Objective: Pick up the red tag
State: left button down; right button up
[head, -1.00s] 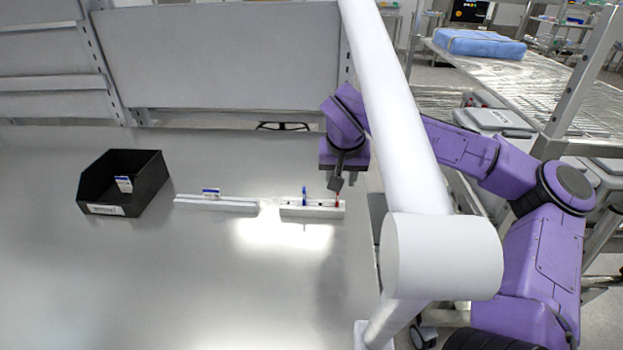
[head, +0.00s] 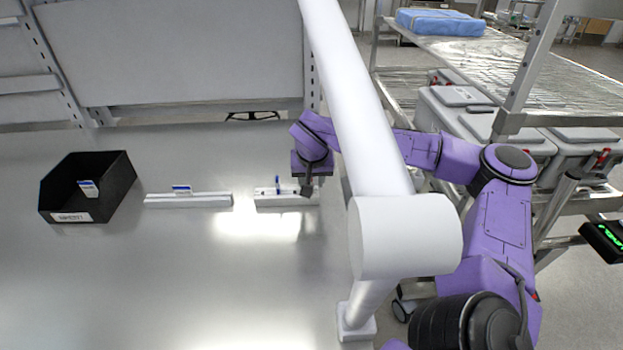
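The red tag cannot be made out now; my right gripper covers the right end of the right white rail, where it stood earlier. The right white rail (head: 271,201) lies on the grey table and holds a thin blue tag (head: 277,184) upright. My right gripper (head: 307,191) points down at that rail's right end, its fingertips at rail height. The fingers are too small and dark to show whether they are open or shut, or hold the tag. My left gripper is not in view.
A left white rail (head: 188,201) carries a blue-and-white tag (head: 182,189). A black bin (head: 118,186) at the left holds another such tag (head: 88,189). A thick white tube (head: 350,100) crosses in front of my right arm. The table's front area (head: 150,290) is clear.

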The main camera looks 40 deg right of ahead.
jog(key=shift+s+r, duration=0.1)
jog(key=shift+s, duration=0.1)
jog(key=c, duration=0.4)
jog(key=shift+w, duration=0.1)
grip_shut()
jog(key=shift+w+a, duration=0.1)
